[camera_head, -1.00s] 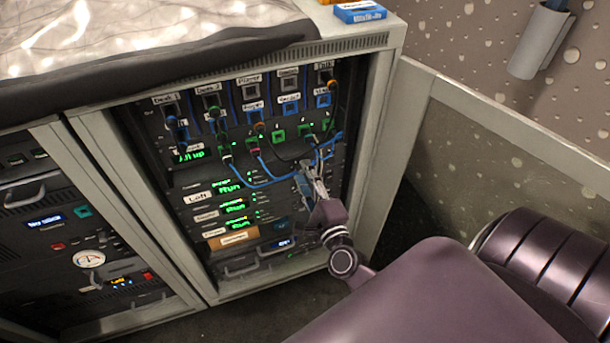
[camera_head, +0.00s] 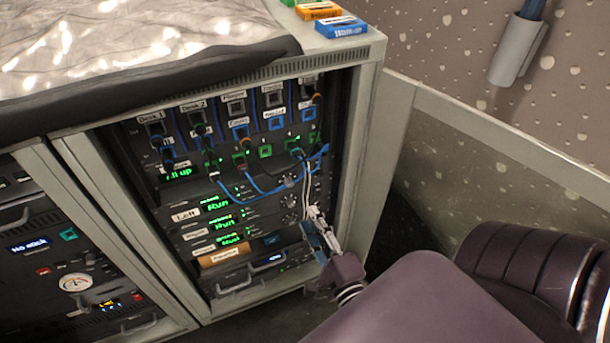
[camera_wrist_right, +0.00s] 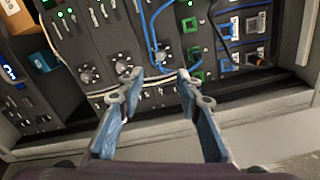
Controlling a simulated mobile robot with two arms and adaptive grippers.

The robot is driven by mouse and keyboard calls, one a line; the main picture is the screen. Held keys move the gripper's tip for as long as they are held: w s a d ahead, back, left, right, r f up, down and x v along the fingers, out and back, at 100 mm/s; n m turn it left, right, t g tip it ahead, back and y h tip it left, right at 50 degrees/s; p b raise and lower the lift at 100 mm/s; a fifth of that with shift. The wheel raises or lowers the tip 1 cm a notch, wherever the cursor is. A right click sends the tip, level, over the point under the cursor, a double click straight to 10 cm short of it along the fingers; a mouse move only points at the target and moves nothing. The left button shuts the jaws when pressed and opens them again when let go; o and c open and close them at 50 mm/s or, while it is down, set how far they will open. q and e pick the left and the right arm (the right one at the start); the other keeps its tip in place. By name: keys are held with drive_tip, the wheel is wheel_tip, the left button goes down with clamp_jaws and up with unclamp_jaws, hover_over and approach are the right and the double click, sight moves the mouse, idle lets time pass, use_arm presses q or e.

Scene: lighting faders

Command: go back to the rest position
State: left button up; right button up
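My right gripper (camera_head: 318,228) is in front of the lower right part of the rack (camera_head: 375,110). Blue cables (camera_head: 262,192) hang plugged into the patch panel above the gripper. My purple right arm fills the lower right of the head view. My left gripper does not show.
A second rack unit (camera_head: 70,250) stands at the left. Blue and orange boxes (camera_head: 342,27) sit on the rack top beside a dark-edged cover (camera_head: 130,85). A panelled wall with a grey holder (camera_head: 518,48) is at the right. Dark floor shows below.

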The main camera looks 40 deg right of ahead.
drive_tip(key=shift+s+a, duration=0.1)
drive_tip(key=shift+s, duration=0.15)
idle(0.4)
